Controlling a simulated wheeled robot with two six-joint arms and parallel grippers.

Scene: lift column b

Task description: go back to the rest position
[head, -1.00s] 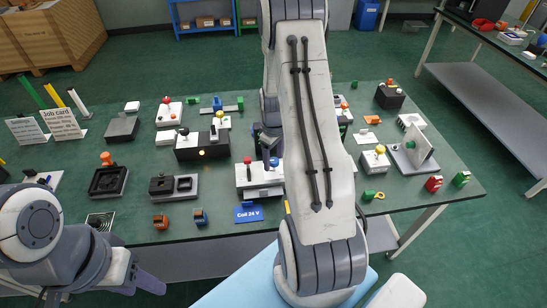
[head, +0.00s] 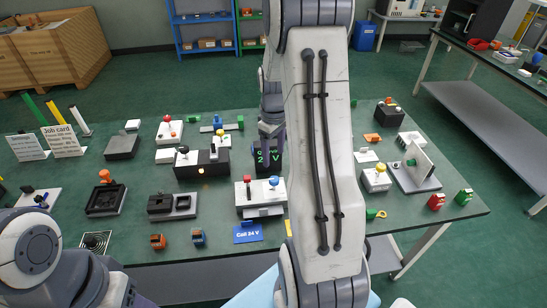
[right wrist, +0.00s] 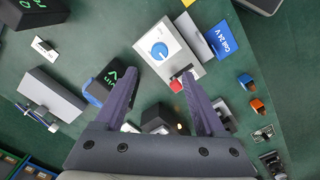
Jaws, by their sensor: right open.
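My right gripper (head: 272,130) hangs over the back middle of the green workbench (head: 330,112), partly hidden by my own arm. In the right wrist view its two purple fingers (right wrist: 160,75) are spread apart with nothing held between them. Beneath and beyond them are a white box with a blue knob and red button (right wrist: 165,45) and a black block with green lettering (right wrist: 113,75). In the head view that block (head: 268,160) stands just below the gripper. My left arm is at the lower left; its gripper (head: 140,301) is mostly cut off by the bottom edge.
Several control boxes and fixtures cover the bench, such as the black box with a lit lamp (head: 202,165). A second table (head: 490,55) stands at the right, wooden crates (head: 55,50) at the back left.

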